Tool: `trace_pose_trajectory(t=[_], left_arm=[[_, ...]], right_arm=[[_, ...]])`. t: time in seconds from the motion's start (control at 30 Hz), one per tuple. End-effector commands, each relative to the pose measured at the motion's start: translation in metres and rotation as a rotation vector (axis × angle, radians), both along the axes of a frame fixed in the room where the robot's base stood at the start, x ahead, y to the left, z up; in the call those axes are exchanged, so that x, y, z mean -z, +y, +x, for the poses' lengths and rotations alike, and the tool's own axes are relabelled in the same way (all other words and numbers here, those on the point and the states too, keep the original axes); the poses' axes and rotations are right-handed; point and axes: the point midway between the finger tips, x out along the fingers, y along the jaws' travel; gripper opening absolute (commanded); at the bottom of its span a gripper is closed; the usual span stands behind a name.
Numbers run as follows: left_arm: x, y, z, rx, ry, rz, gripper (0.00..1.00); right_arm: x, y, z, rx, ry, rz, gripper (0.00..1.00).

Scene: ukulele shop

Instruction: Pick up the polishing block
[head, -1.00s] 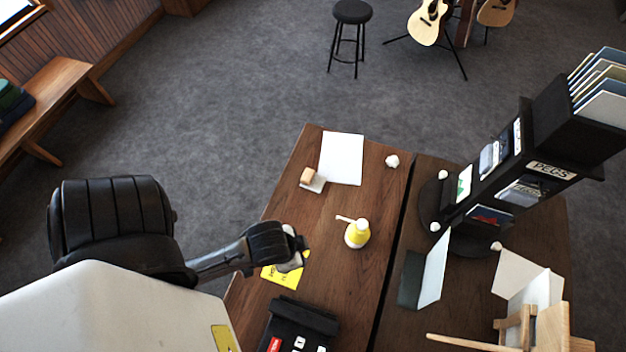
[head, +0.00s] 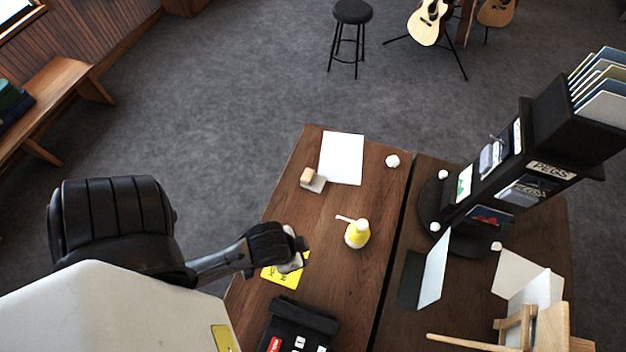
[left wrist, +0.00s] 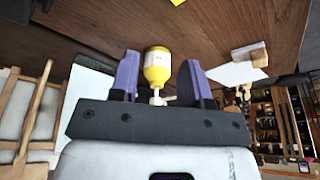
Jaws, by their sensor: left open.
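The polishing block looks to be the small tan wooden block (head: 307,175) on the dark wooden table, with a pale pad or piece beside or under it. In the left wrist view the block (left wrist: 249,52) shows at the upper right, beyond and to the right of the fingers. My left gripper (head: 301,252) is over the table's left edge, nearer to me than the block and well apart from it. Its two purple fingers (left wrist: 158,82) are open, with nothing held between them. My right gripper is not in view.
A yellow pump bottle (head: 357,234) stands right of my left gripper. A white sheet (head: 341,158) lies beyond it, beside the block. A yellow card (head: 284,275) and a black case (head: 300,318) are nearby. A black peg rack (head: 500,170) stands at the right.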

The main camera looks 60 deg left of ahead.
Motion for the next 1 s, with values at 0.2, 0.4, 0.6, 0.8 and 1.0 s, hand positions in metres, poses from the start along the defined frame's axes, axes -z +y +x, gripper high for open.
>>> trace_pose_trajectory(t=[0.2,0.4,0.6,0.8,1.0], left_arm=[[0.0,0.002,0.0,0.004,0.0,0.006,0.64],[0.001,0.004,-0.001,0.009,0.001,0.013,0.66],[-0.002,0.003,0.023,0.008,-0.055,0.011,0.66],[-0.026,0.038,0.096,0.084,-0.25,0.15,0.66],[-0.06,0.092,0.172,0.195,-0.396,0.402,0.66]], right_arm=[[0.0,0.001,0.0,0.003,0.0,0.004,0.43],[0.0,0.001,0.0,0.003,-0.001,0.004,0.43],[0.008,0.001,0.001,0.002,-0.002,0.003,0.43],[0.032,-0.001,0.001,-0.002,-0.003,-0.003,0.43],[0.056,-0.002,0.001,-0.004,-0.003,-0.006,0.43]])
